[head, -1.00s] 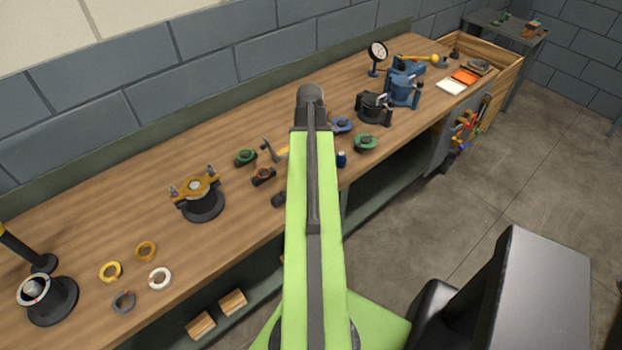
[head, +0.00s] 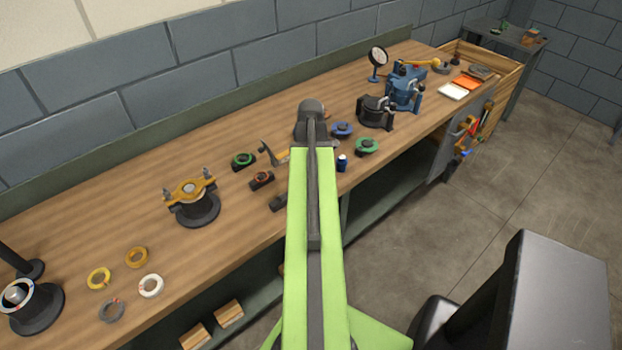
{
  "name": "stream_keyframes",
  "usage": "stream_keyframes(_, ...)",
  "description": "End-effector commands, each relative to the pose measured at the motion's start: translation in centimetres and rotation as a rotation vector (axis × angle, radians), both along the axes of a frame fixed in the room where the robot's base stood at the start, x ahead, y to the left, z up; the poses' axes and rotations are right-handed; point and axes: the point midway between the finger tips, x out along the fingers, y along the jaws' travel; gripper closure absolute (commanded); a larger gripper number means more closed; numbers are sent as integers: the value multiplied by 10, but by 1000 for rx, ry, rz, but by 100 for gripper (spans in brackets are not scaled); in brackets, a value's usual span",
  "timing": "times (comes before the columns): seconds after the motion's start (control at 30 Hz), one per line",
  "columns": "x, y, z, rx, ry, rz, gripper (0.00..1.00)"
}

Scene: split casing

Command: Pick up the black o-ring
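A dark grey ring (head: 104,316) lies flat on the workbench near its front edge at the lower left. It is the darkest of the loose rings there, but I cannot tell for sure that it is the black o-ring. A small reddish mark shows on its upper edge. My green arm reaches forward over the middle of the bench, well to the right of this ring. My gripper does not show; the far end of the arm is hidden behind the dark joint.
Near the ring lie a white ring (head: 142,290) and two yellow rings (head: 129,262). A black round fixture (head: 42,318) stands to the left, a yellow-topped clamp fixture (head: 200,210) behind right. Green, blue and dark small parts lie around my arm. The wooden bench (head: 90,225) has clear room behind the rings.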

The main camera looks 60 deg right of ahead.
Motion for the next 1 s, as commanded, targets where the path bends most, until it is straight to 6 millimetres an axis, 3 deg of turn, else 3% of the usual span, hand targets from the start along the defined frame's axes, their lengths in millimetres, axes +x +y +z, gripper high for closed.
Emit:
stream_keyframes(0.33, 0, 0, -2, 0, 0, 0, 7)
stream_keyframes(0.8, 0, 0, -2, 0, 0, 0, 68)
stream_keyframes(1.0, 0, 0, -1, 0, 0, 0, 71)
